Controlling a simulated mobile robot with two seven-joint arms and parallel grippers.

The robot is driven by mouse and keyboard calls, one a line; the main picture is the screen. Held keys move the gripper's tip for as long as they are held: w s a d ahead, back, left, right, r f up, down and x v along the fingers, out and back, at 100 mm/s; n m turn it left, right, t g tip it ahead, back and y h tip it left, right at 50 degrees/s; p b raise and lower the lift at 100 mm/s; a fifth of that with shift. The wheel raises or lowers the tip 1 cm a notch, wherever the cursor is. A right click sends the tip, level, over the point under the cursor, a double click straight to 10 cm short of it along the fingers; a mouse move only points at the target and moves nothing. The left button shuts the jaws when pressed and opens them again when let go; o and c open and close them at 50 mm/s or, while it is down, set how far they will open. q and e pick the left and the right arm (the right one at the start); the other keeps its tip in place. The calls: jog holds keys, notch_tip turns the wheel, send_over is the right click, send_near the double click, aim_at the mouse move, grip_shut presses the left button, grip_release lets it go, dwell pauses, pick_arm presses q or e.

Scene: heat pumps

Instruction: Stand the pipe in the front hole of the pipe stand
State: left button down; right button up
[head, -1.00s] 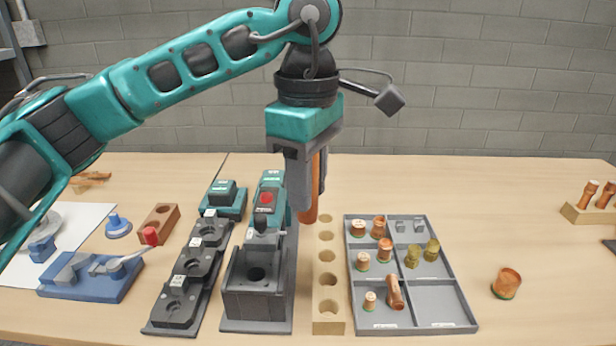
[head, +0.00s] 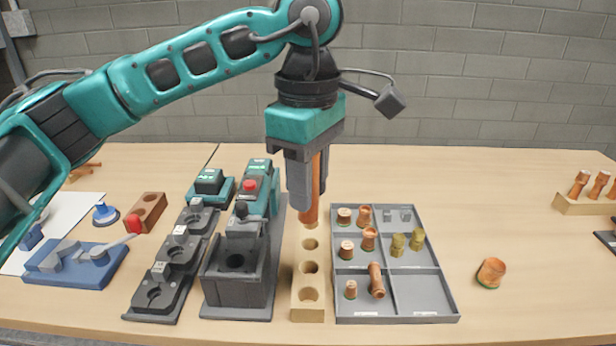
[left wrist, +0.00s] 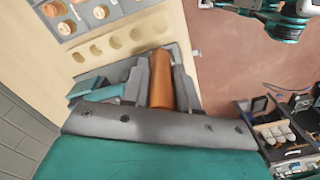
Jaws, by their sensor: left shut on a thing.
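The copper-orange pipe (head: 314,200) is upright in my left gripper (head: 304,208), which is shut on it. In the head view its lower end overlaps the back part of the wooden pipe stand (head: 310,314); I cannot tell the gap. The front hole (head: 309,294) of the stand is open and empty, nearer than the pipe. Two more empty holes show behind it; the stand's back part is hidden by the gripper and pipe. The left wrist view shows the pipe (left wrist: 162,82) between the fingers, with the stand (left wrist: 90,50) beyond. My right gripper is not in view.
A grey divided tray (head: 424,296) with copper and brass fittings stands close right of the pipe stand. A dark grey press-like device (head: 238,290) stands close left. A loose copper cap (head: 491,272) lies right of the tray. The bench's right middle is mostly clear.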

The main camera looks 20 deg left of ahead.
aim_at(308, 223)
pick_arm(q)
jog(key=shift+f+b, duration=2.5)
jog(key=shift+f, duration=0.4)
jog(key=shift+f+b, duration=0.35)
jog(key=shift+f, duration=0.05)
notch_tip(308, 223, down, 9)
jog(key=b, duration=0.7)
jog(key=shift+r, duration=0.2)
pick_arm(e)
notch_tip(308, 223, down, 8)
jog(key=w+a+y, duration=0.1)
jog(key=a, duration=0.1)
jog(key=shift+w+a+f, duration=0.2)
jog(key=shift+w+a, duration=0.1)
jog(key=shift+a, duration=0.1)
pick_arm(q)
jog(key=shift+f+b, duration=0.8)
jog(key=shift+f, duration=0.1)
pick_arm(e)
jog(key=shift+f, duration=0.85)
pick_arm(q)
jog(key=shift+f+b, duration=0.95)
jog(key=shift+f, duration=0.25)
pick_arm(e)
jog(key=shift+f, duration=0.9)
